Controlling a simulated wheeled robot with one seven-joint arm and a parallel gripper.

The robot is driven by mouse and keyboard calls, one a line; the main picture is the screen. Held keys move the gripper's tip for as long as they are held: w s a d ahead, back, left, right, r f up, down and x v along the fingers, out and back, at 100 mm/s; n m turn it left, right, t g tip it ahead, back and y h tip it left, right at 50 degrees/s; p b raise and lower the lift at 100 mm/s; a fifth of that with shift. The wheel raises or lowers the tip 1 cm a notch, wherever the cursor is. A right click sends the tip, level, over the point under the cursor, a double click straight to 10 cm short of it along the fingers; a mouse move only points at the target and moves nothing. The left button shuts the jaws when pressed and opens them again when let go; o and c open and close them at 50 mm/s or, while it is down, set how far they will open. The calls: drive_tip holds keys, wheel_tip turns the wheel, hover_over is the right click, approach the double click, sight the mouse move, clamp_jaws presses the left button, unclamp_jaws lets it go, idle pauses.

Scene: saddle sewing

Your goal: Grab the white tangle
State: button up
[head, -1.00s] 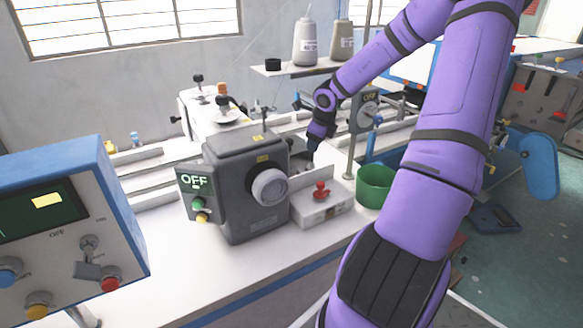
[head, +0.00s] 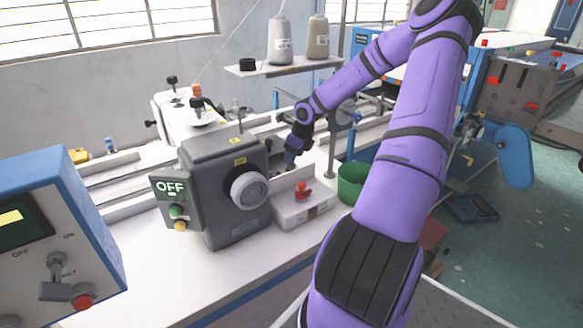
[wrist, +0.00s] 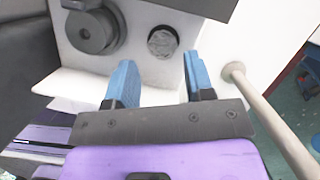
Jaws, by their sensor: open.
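A small round, crumpled grey-white thing (wrist: 162,42) sits on the white surface in the wrist view; it looks like the white tangle, but I cannot be sure. My gripper (wrist: 159,75) has two blue fingers standing well apart, with nothing between them. The round thing lies ahead of the gap between the fingertips, apart from both. In the head view my gripper (head: 290,159) is low behind the grey machine housing (head: 225,190), beside the white box with a red knob (head: 303,193). The tangle cannot be made out in the head view.
A dark round fitting (wrist: 90,30) is left of the fingers, and a pale rod (wrist: 268,115) stands close on the right. A green bin (head: 352,180) is right of the white box. A thread shelf (head: 285,67) with two cones is behind. The front tabletop is clear.

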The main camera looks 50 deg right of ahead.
drive_tip(key=shift+x, duration=2.35)
drive_tip(key=shift+s+d, duration=0.15)
drive_tip(key=shift+s, duration=0.05)
drive_tip(key=c, duration=0.7)
